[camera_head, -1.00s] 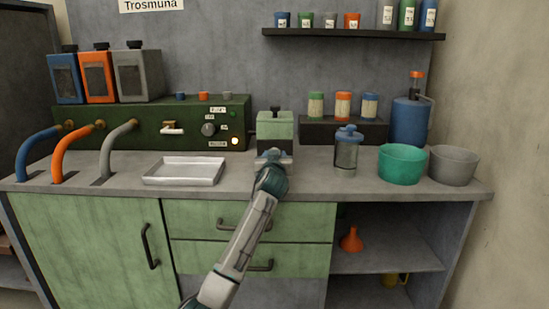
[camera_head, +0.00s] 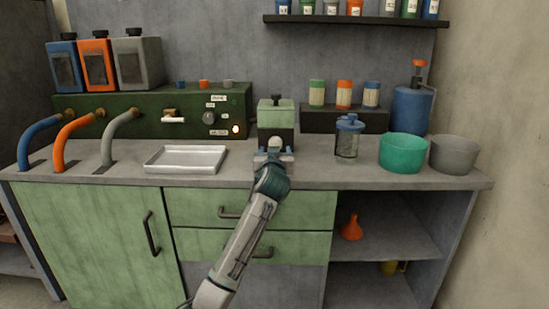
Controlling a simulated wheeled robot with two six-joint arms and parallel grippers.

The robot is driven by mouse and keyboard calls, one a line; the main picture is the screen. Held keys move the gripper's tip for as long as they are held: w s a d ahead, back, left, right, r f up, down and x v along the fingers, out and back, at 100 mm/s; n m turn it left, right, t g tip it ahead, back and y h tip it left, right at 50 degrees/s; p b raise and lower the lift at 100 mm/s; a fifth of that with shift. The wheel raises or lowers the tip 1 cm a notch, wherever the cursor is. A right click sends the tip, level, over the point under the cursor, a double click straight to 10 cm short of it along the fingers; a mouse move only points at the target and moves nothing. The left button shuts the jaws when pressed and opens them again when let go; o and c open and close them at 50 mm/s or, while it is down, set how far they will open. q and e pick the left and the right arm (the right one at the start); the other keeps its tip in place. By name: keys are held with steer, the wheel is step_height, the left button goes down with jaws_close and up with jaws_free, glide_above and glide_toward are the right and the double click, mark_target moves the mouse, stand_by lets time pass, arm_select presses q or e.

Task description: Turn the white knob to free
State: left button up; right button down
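The dark green panel (camera_head: 140,130) stands at the back left of the counter. On its front is a round grey knob (camera_head: 209,118) with small white labels around it, too small to read. A white handle (camera_head: 173,120) sits to its left under a brass fitting. No plainly white round knob shows. My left gripper (camera_head: 273,152) is over the counter, just in front of the green-and-black box (camera_head: 275,118), right of and apart from the knob. Its fingers look spread, with nothing visible between them. My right gripper is not in view.
A lit round lamp (camera_head: 236,130) is right of the knob. A white tray (camera_head: 185,158) lies before the panel. Blue, orange and grey hoses (camera_head: 112,130) curve at the left. A lidded jar (camera_head: 348,138) and green bowl (camera_head: 403,150) stand right of my gripper.

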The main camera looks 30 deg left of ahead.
arm_select(q)
steer(key=shift+v, duration=2.4)
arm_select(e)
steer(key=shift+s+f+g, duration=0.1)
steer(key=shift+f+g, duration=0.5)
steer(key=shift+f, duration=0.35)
